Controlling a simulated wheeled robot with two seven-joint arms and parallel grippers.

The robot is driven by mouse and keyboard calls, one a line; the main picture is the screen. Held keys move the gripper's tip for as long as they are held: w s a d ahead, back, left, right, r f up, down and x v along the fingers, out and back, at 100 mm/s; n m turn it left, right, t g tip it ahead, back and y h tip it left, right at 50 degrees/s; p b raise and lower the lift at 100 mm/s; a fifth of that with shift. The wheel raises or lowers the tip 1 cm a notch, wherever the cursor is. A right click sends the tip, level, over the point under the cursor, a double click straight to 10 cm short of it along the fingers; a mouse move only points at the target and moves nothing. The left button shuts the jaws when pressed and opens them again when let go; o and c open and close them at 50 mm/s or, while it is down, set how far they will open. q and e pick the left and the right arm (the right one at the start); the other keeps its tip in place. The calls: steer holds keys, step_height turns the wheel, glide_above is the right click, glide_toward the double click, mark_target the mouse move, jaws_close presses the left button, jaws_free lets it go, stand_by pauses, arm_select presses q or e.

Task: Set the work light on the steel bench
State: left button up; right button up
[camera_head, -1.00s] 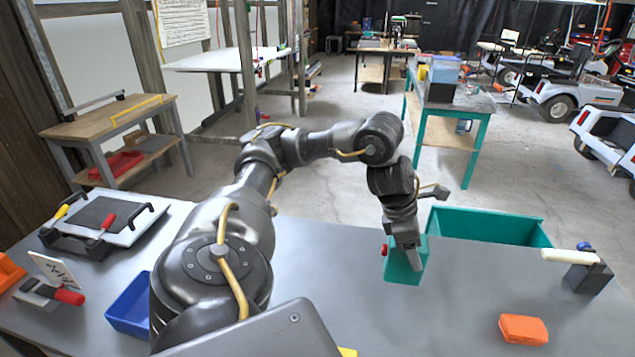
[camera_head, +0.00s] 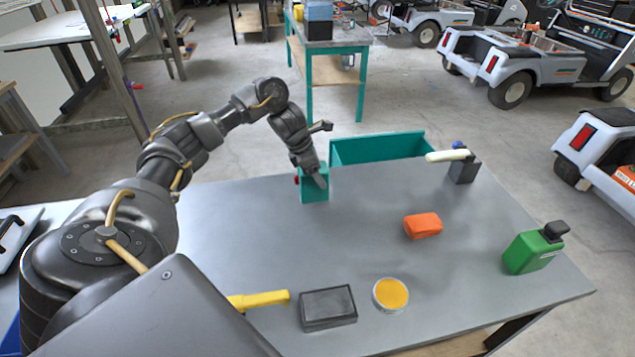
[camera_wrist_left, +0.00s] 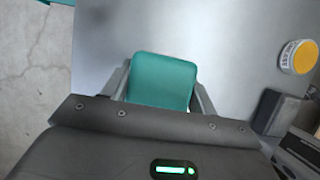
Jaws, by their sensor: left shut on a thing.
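A teal, box-shaped thing with a small red knob, which I take to be the work light (camera_head: 318,192), is in my left gripper (camera_head: 313,172) in the head view. The left gripper points down and is shut on it. In the left wrist view the teal body (camera_wrist_left: 161,82) sits between the two fingers. It is upright at the far edge of the grey steel bench (camera_head: 240,235), just left of a teal bin. I cannot tell whether its underside touches the bench top. My right gripper is not in view.
The teal bin (camera_head: 378,148) is at the bench's far edge. A dark block with a cream handle (camera_head: 463,168), orange block (camera_head: 422,225), green bottle (camera_head: 533,250), yellow-topped tin (camera_head: 390,294), dark box (camera_head: 328,307) and yellow handle (camera_head: 262,299) are around.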

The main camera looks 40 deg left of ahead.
arm_select(q)
steer(key=shift+w+a+f, duration=0.1)
steer(key=shift+f, duration=0.8)
steer(key=shift+w+a+f, duration=0.1)
steer(key=shift+f, duration=0.75)
steer(key=shift+d, duration=0.1)
steer(key=shift+f, duration=0.1)
steer(key=o, duration=1.1)
steer(key=shift+o, duration=0.2)
